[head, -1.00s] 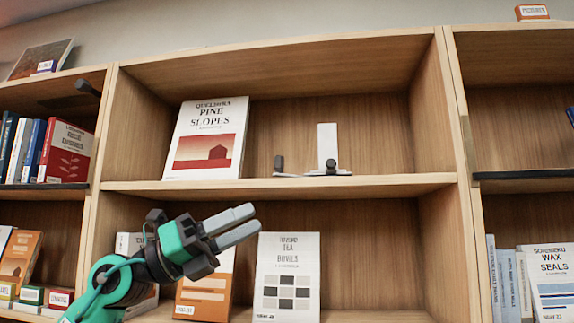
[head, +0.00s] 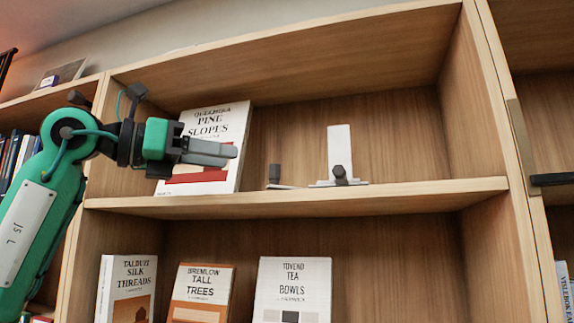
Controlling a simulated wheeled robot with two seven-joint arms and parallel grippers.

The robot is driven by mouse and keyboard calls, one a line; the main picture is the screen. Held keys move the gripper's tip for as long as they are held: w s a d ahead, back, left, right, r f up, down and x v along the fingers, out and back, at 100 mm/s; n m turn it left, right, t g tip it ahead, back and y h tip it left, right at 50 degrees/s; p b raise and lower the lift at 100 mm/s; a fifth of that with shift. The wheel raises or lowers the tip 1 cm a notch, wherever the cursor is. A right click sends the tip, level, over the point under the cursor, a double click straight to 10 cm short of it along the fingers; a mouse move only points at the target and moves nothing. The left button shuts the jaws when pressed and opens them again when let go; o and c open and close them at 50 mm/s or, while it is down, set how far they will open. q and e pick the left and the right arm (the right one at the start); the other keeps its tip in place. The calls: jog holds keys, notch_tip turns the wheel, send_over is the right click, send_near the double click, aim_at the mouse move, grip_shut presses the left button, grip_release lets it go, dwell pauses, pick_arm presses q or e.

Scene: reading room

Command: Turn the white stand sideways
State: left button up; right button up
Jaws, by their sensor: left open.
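The white stand (head: 339,150) is upright on the upper shelf (head: 300,198), right of the middle of the bay. It has a tall flat back plate and a low base, with a dark round knob (head: 340,173) at its front. My left gripper (head: 236,153) is level with the upper part of the shelf space, in front of the Pine Slopes book (head: 215,125). It points right toward the stand, with a clear gap between them. Its fingers look close together from this side, and nothing shows between them. My right gripper is not in view.
A small dark item on a flat light base (head: 275,175) is on the shelf left of the stand. The right part of the shelf is free up to the side wall (head: 475,90). Several books, such as Tovend Tea Bowls (head: 292,275), stand on the shelf below.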

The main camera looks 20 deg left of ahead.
aim_at(279, 166)
pick_arm(q)
jog(key=p+x, duration=0.2)
jog(key=x, duration=0.5)
jog(key=p+x, duration=0.1)
jog(key=x, duration=0.3)
jog(key=shift+w+d, duration=0.15)
jog(key=shift+w, duration=0.05)
jog(key=shift+w+d+f+p, duration=0.1)
jog(key=shift+w+d+p, duration=0.2)
jog(key=shift+w+d, duration=0.05)
jog(key=c, duration=0.7)
grip_shut()
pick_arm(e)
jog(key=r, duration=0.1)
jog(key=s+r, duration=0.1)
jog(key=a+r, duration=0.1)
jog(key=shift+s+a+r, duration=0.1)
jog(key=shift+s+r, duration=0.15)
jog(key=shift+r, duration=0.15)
